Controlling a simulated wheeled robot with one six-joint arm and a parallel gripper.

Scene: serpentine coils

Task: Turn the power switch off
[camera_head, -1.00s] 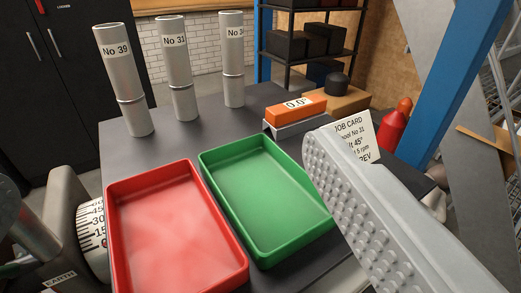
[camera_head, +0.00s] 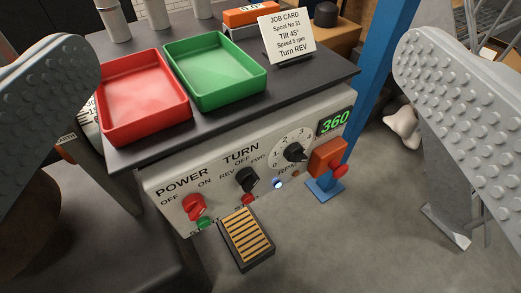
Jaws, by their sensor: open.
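The power switch (camera_head: 194,206) is a red knob on the left of the grey panel front (camera_head: 160,195), under the word POWER. OFF is printed to its left and ON to its right. Its exact setting is too small to tell. My gripper (camera_head: 248,55) is open and empty, with one studded grey finger at the left edge and one at the right. The fingers frame the panel and do not touch the switch.
A green button (camera_head: 205,222) sits just below the switch. Right of it are the black TURN knob (camera_head: 246,179), a speed dial (camera_head: 294,152) and a red button (camera_head: 338,170) on an orange box. A slatted pedal (camera_head: 246,238) lies below. Red (camera_head: 143,95) and green (camera_head: 215,70) trays stand above.

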